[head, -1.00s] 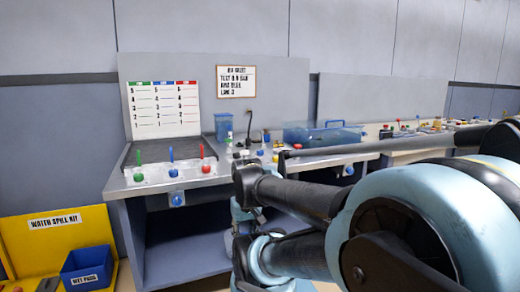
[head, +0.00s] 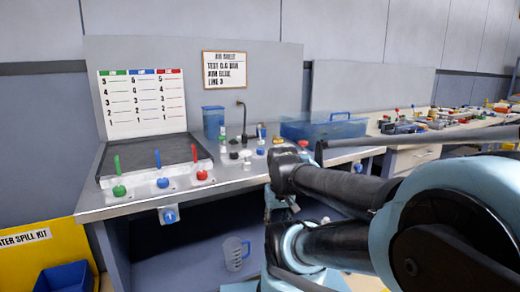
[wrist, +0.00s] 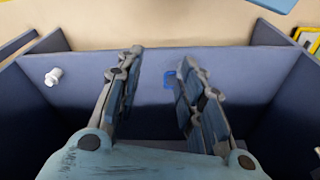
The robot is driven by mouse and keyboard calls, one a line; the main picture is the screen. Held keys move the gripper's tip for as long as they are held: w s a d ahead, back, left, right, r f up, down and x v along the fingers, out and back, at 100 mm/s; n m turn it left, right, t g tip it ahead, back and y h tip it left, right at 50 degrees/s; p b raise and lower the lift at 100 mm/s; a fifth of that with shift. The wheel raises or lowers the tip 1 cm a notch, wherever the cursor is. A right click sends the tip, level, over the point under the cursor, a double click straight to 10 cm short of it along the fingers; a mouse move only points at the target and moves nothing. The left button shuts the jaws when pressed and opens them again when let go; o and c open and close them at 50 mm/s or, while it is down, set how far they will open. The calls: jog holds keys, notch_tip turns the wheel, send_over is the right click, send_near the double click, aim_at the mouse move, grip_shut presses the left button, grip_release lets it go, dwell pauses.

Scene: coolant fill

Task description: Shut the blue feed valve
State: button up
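Three valves with round knobs, green (head: 119,191), blue (head: 162,182) and red (head: 202,175), sit along the front left of the bench top, each with an upright coloured strip behind it. Another round blue knob (head: 169,215) is mounted on a white plate on the bench's front edge, below the blue one. I cannot tell from the labels which blue knob is the feed valve. My gripper (wrist: 158,75) is open and empty in the wrist view, with a small blue item (wrist: 170,80) beyond the fingers. In the head view my arm is right of the valves; the fingertips are not clear.
A clear measuring jug (head: 236,254) stands on the lower shelf. A blue tub (head: 330,128) and small loose parts lie on the bench top (head: 240,178). A yellow spill-kit stand (head: 35,250) is at the lower left. The space before the valves looks clear.

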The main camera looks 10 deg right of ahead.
jog(key=shift+o, duration=0.7)
notch_tip(320, 180, up, 2)
jog(key=shift+s+r, duration=0.1)
jog(key=shift+s, duration=0.05)
jog(key=w+r+n, duration=0.1)
jog(key=w+r, duration=0.3)
jog(key=r, duration=0.1)
jog(key=w+r+n, duration=0.2)
jog(key=w+r, duration=0.3)
jog(key=r, duration=0.1)
jog(key=w+r+n+g, duration=0.1)
jog(key=w+r, duration=0.4)
jog(key=r, duration=0.1)
jog(key=shift+w+d+r+n, duration=0.15)
jog(key=shift+d+r+n, duration=0.05)
jog(key=shift+n, duration=0.1)
jog(key=w+r+n, duration=0.3)
jog(key=w+r, duration=0.5)
jog(key=w, duration=0.1)
notch_tip(320, 180, up, 5)
jog(key=n+g, duration=0.1)
jog(key=n, duration=0.1)
send_over(260, 149)
jog(key=f, duration=1.7)
jog(key=shift+w+d, duration=0.1)
jog(key=shift+w, duration=0.1)
